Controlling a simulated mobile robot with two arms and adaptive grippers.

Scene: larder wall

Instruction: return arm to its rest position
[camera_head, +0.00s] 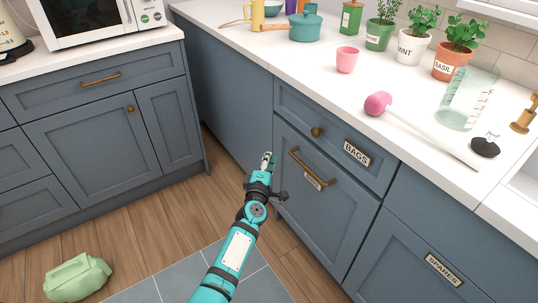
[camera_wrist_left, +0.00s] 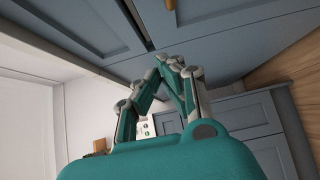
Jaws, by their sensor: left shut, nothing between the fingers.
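My left gripper (camera_head: 268,160) is shut and empty in the head view, held in front of the blue-grey cabinets near the inner corner. It also shows in the left wrist view (camera_wrist_left: 170,62), its fingertips together with nothing between them. My teal left arm (camera_head: 236,250) comes up from the bottom of the head view. The gripper is beside the brass handle (camera_head: 313,170) of a lower cabinet front; I cannot tell whether they touch. My right gripper is not in view.
The BAGS drawer (camera_head: 356,153) and SPARES drawer (camera_head: 443,269) look shut. The white counter (camera_head: 300,62) holds a pink cup (camera_head: 347,60), a teal pot (camera_head: 305,25), a glass jug (camera_head: 468,97) and potted herbs. A green bag-like object (camera_head: 77,277) lies on the wood floor.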

